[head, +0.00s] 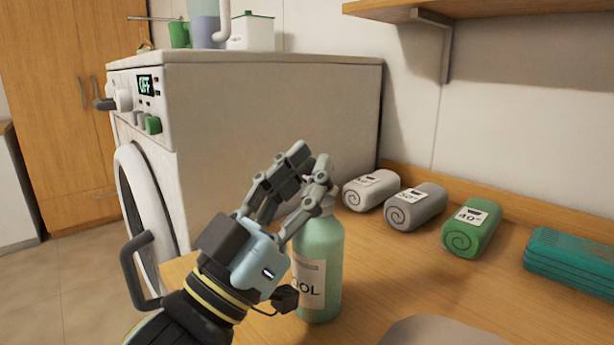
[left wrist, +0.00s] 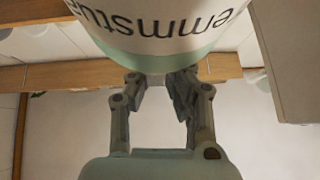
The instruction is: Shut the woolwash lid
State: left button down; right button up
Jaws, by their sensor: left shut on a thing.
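The woolwash bottle (head: 322,255) is mint green with a pale label ending in "OOL". It stands upright on the wooden counter, near the washing machine. My left gripper (head: 312,172) is at the bottle's top, with its fingers shut around the lid area. The fingers hide most of the lid, so I cannot tell how it sits on the neck. In the left wrist view, the bottle's green shoulder (left wrist: 150,62) and printed label fill the top. The gripper's fingers (left wrist: 158,90) close around the narrow part beside that shoulder. My right gripper is not in view.
The washing machine (head: 270,110) stands left of and behind the bottle. White, grey and green (head: 472,228) rolled towels lie along the wall. Folded teal cloths (head: 572,260) are at the right. A pale rounded thing (head: 440,332) is at the front edge. A wooden shelf (head: 480,10) hangs above.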

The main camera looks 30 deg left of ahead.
pick_arm(q)
jog(key=shift+f+y, duration=0.3)
jog(key=shift+f, duration=0.15)
jog(key=c, duration=1.4)
grip_release()
jog(key=shift+r, duration=0.1)
jog(key=o, duration=0.5)
jog(key=shift+r, duration=0.15)
jog(key=shift+c, duration=0.2)
jog(key=s+a+f, duration=0.1)
jog(key=s+a, duration=0.1)
jog(key=s, duration=0.5)
jog(key=s+a+f, duration=0.2)
jog(key=s, duration=0.6)
jog(key=shift+s, duration=0.25)
